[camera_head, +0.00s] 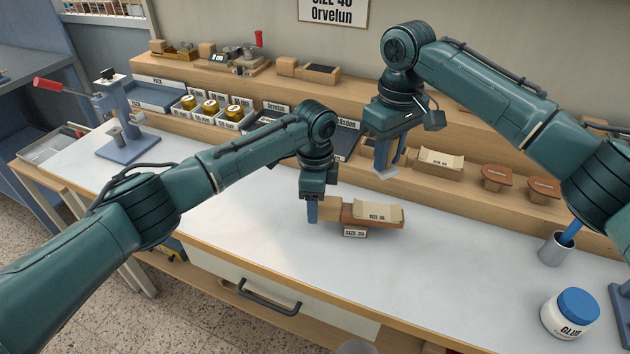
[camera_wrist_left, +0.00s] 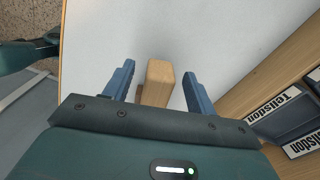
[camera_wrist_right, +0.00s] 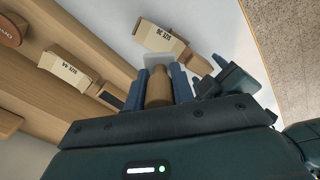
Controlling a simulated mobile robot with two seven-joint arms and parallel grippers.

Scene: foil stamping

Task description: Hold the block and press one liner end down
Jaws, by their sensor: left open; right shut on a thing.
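The block (camera_head: 360,222) is reddish-brown with a pale wooden end (camera_head: 328,209) on its left, and rests on the white table. A cream liner (camera_head: 383,211) with a printed size lies along its top; it also shows in the right wrist view (camera_wrist_right: 152,36). My left gripper (camera_head: 312,215) is at the pale end. In the left wrist view its open fingers stand either side of that end (camera_wrist_left: 159,78), with gaps on both sides. My right gripper (camera_head: 383,167) is shut on a wooden-handled tool (camera_wrist_right: 158,90) with a flat whitish pad (camera_head: 385,174), held above and behind the block, apart from the liner.
A shelf behind bears another liner block (camera_head: 436,163) and brown pieces (camera_head: 497,178). A glue jar (camera_head: 570,313) and a cup (camera_head: 556,247) stand right. A red-handled press (camera_head: 122,125) stands left. The table between is clear.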

